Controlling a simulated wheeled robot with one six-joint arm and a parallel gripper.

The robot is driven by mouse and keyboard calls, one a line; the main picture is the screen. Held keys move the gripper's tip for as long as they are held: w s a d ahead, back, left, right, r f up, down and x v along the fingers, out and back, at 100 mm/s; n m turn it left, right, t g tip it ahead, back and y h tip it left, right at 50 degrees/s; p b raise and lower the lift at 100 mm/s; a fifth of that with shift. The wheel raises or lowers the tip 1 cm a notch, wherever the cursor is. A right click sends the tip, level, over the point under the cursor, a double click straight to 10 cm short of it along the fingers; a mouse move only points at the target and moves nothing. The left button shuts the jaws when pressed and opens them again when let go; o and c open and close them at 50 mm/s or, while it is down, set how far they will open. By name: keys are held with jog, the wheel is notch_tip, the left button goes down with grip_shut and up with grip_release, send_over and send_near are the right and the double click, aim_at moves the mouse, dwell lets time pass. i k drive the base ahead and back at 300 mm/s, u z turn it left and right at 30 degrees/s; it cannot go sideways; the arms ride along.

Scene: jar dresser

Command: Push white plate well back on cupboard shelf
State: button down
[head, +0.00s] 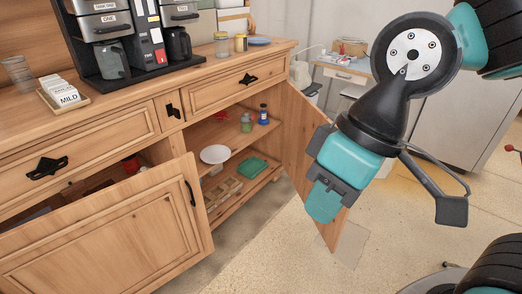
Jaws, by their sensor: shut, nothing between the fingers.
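The white plate (215,154) lies flat on the cupboard shelf (200,136), close to the shelf's front edge at its left part. The cupboard's right door (311,160) stands open, and its left door (115,237) is also swung outward. My gripper (325,203) is shut and empty. It hangs in the air in front of the open right door, to the right of the plate and well apart from it. The teal fingers point downward. The shelf's far left part is hidden by the cabinet frame.
Below lie a green folded item (252,167) and a wooden tray (222,192). Coffee machines (125,40) stand on the dresser top. The floor (270,240) in front is clear.

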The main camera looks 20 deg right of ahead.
aim_at(215, 154)
jog(key=z, duration=0.15)
jog(key=i, duration=0.8)
jog(key=u, duration=0.95)
jog(key=i, duration=0.95)
jog(key=u, duration=0.2)
